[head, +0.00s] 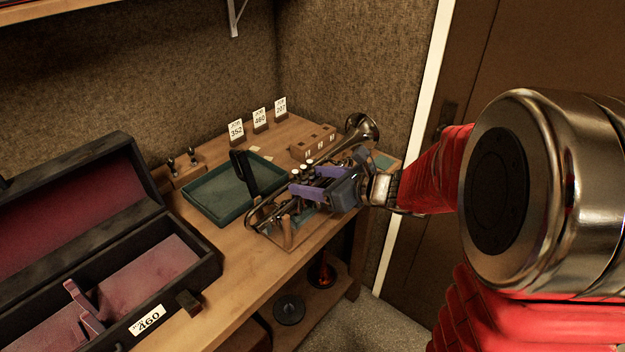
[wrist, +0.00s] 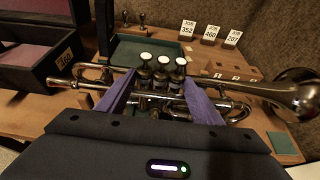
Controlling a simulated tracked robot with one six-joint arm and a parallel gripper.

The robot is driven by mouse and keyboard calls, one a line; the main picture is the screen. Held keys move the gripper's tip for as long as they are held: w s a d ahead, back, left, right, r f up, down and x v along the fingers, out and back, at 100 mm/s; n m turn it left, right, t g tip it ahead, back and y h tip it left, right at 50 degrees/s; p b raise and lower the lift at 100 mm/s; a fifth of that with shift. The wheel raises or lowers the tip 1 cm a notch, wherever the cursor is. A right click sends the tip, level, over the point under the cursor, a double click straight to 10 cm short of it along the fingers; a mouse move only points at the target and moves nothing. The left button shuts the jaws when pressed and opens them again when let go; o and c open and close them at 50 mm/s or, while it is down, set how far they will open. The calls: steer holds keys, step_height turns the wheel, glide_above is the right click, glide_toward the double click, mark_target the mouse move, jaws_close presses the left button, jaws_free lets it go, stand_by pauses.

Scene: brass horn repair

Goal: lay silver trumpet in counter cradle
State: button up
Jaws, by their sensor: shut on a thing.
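The silver trumpet (head: 362,131) lies across the front of the counter in the head view, bell to the far right. In the wrist view the trumpet (wrist: 250,88) runs level from left to right, its valves upright with white caps. My gripper (head: 312,184) is shut on its valve section; the purple fingers of my gripper (wrist: 160,98) show on both sides of the valves. The wooden counter cradle (head: 288,232) is under the trumpet's near end, with a peg beside the tubing. My gripper hides much of the cradle. I cannot tell whether the trumpet touches it.
A green tray (head: 212,201) lies behind the trumpet. An open black case (head: 130,262) with a pink lining fills the left. Job cards (head: 260,118) and a wooden block (head: 312,141) stand at the back. The counter's front edge is close to the cradle.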

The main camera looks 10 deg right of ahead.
steer(key=o, duration=1.5)
steer(key=shift+o, duration=0.2)
steer(key=shift+f, duration=0.15)
steer(key=shift+s+d, duration=0.1)
steer(key=shift+d, duration=0.05)
steer(key=v, duration=1.3)
steer(key=shift+r, duration=0.3)
steer(key=shift+s+d, duration=0.15)
